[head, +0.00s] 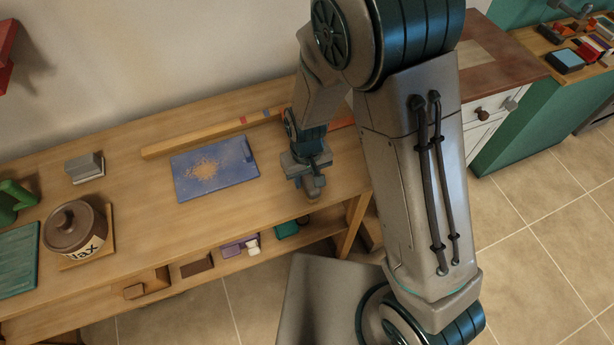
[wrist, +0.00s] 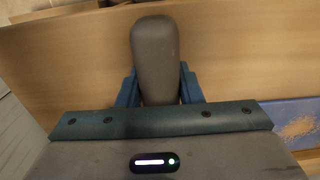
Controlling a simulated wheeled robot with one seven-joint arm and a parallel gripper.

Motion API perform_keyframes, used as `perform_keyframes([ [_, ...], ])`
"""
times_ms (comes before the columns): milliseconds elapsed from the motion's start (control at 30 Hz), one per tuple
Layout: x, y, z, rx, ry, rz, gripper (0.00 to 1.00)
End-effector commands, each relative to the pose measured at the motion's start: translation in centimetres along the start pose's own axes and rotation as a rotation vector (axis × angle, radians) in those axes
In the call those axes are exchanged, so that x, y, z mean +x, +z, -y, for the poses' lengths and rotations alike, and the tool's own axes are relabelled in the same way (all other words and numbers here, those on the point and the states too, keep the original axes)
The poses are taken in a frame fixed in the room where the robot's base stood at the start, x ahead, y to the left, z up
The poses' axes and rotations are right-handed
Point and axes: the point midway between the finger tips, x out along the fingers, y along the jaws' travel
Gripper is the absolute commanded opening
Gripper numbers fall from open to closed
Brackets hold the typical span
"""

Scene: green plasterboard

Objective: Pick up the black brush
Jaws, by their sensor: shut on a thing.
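In the wrist view a dark grey, rounded long body (wrist: 155,55), which I take to be the black brush, lies between the two blue fingers of my gripper (wrist: 160,88). The fingers are shut on its sides. No bristles show, and its underside is hidden. In the head view my gripper (head: 313,187) is over the right part of the wooden workbench (head: 150,225), near its front edge. The held thing is hard to make out there. I cannot tell whether it touches the bench top.
A blue board (head: 185,188) with tan crumbs lies left of my gripper. A long wooden bar (head: 190,140) lies behind it. A brown wax pot (head: 75,225), a grey block (head: 85,167) and a green board (head: 18,262) are further left. A lower shelf holds small items.

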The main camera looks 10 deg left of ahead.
Motion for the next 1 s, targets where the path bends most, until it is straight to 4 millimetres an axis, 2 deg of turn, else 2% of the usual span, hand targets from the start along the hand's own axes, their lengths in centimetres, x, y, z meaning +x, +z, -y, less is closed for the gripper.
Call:
perform_keyframes([
  [267, -0.8, -0.1, 0.0, -0.001, 0.0, -0.002, 0.02],
  [500, -4.0, -0.1, 0.0, -0.001, -0.001, -0.008, 0.02],
  [1000, -9.3, 6.6, -5.8, 0.003, 0.0, -0.004, 0.02],
])
